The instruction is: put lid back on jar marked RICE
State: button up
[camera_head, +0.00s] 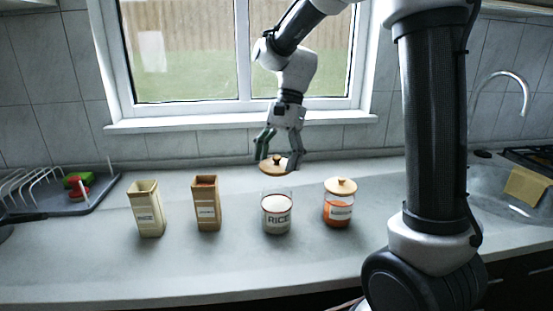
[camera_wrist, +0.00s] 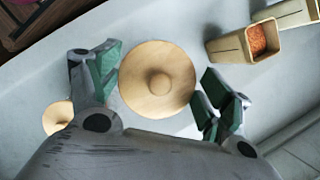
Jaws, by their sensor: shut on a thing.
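The RICE jar (camera_head: 276,214) is clear with white contents and stands open on the counter. A round wooden lid (camera_head: 271,169) with a knob is behind and above it in the head view. My gripper (camera_head: 278,160) is shut on this lid, its fingers on opposite sides of the rim. The wrist view shows the lid (camera_wrist: 158,95) level and knob up between the green-padded fingers (camera_wrist: 160,78). I cannot tell exactly how high the lid is above the counter. The RICE jar does not show in the wrist view.
A jar with orange contents (camera_head: 338,208) and a wooden lid stands right of the RICE jar. A brown open box (camera_head: 207,205) and a cream open box (camera_head: 147,212) stand left. A dish rack (camera_head: 62,202) is far left, a sink (camera_head: 497,180) right. The front counter is clear.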

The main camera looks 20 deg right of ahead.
notch_tip(320, 180, down, 6)
jog(key=shift+f, duration=0.15)
dwell(0.5)
jog(key=shift+f, duration=0.2)
dwell(1.8)
jog(key=o, duration=1)
jog(key=shift+r, duration=0.1)
jog(key=shift+r, duration=3.45)
grip_shut()
